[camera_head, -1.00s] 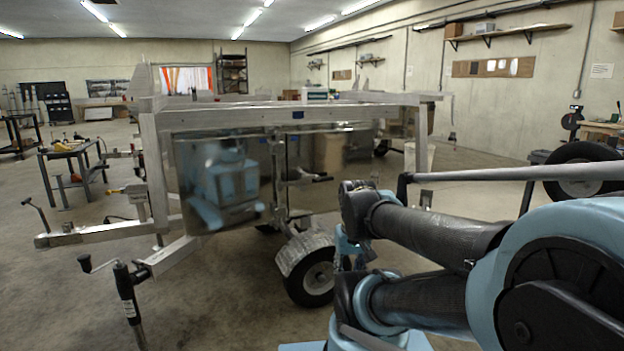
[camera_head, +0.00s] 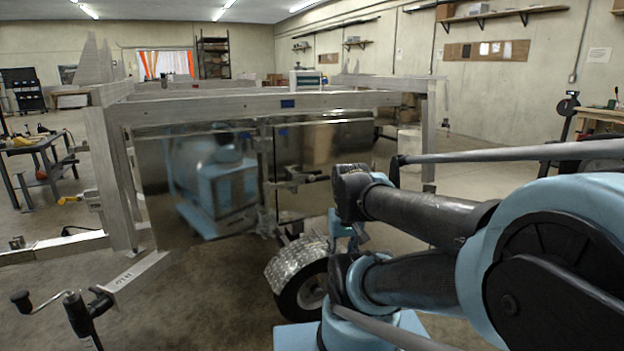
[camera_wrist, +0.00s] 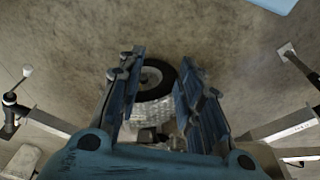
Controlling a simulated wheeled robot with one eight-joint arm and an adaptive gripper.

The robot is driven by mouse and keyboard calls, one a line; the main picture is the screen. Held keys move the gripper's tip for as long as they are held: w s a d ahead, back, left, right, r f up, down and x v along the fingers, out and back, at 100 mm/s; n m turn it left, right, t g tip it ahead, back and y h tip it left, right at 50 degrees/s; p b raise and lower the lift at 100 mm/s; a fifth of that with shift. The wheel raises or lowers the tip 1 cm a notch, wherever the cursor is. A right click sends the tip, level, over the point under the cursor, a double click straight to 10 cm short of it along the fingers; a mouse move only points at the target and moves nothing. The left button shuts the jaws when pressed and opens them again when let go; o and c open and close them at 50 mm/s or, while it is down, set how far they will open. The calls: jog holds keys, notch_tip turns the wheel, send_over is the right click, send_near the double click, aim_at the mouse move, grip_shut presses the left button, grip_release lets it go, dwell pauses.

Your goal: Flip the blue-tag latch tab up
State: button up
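A small blue tag (camera_head: 288,104) is on the front of the trailer's top rail (camera_head: 215,108) in the head view. Below it, a metal latch assembly (camera_head: 292,179) sits near the seam between two shiny door panels (camera_head: 325,150). Its tab is too small to make out clearly. Two smaller blue marks show along the panels' top edges. My gripper (camera_wrist: 160,60) is open and empty in the wrist view, pointing down over the trailer wheel (camera_wrist: 153,80) and floor. In the head view my arm is right of the latch, apart from it, and hides part of the trailer's right side.
A wheel with a metal fender (camera_head: 298,268) is below the panels. A trailer jack with a crank (camera_head: 75,310) stands at front left, beside a slanted metal beam (camera_head: 135,282). A workbench (camera_head: 35,145) is at far left. Bare floor lies between jack and wheel.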

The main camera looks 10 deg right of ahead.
jog(key=shift+o, duration=1)
jog(key=shift+w+d, duration=0.1)
notch_tip(320, 180, up, 14)
jog(key=n+t+y, duration=0.3)
jog(key=t, duration=0.3)
send_over(313, 179)
jog(key=s+d, duration=0.4)
jog(key=s, duration=0.8)
jog(key=x, duration=1.6)
jog(key=shift+w+f, duration=0.1)
jog(key=shift+w, duration=0.1)
jog(key=shift+c, duration=0.3)
grip_shut()
